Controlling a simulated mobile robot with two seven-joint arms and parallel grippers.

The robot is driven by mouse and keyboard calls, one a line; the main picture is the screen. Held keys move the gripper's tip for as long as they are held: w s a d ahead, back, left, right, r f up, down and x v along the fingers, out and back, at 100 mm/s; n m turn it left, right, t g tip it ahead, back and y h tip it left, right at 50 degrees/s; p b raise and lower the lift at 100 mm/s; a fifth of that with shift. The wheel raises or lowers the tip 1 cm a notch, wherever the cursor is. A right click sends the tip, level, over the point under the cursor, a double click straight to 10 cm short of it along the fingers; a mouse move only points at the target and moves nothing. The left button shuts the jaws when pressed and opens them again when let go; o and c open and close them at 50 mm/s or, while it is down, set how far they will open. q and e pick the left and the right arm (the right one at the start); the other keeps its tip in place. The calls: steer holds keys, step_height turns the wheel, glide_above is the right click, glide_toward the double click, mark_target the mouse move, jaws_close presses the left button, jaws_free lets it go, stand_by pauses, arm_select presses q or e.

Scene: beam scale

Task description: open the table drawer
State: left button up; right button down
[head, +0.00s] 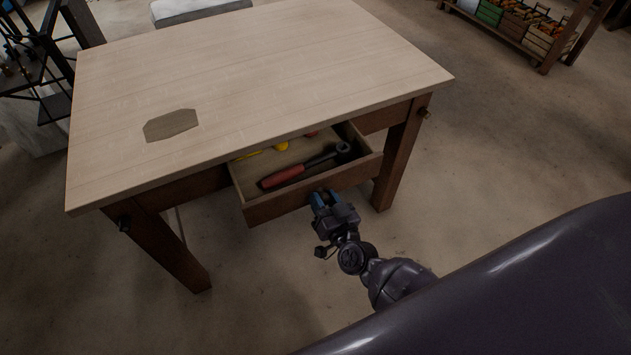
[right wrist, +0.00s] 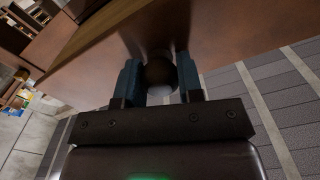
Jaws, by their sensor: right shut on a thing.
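The table drawer (head: 275,209) stands pulled part way out from under the light wooden tabletop (head: 250,70). Inside it lie a tool with a red handle (head: 283,177) and some yellow items (head: 281,147), partly hidden by the tabletop. My right gripper (head: 322,198) is at the drawer front. In the right wrist view its two blue fingers are shut on the round dark drawer knob (right wrist: 161,74), against the brown drawer front (right wrist: 235,30). My left gripper is not in view.
A flat brownish piece (head: 171,125) lies on the tabletop at the left. Table legs (head: 396,160) stand on both sides of the drawer. A low rack with crates (head: 515,25) is at the far right. The floor in front of the drawer is clear apart from my arm.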

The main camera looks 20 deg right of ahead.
steer(key=s, duration=0.2)
steer(key=shift+s, duration=0.4)
steer(key=c, duration=0.8)
jaws_free()
steer(key=shift+o, duration=0.2)
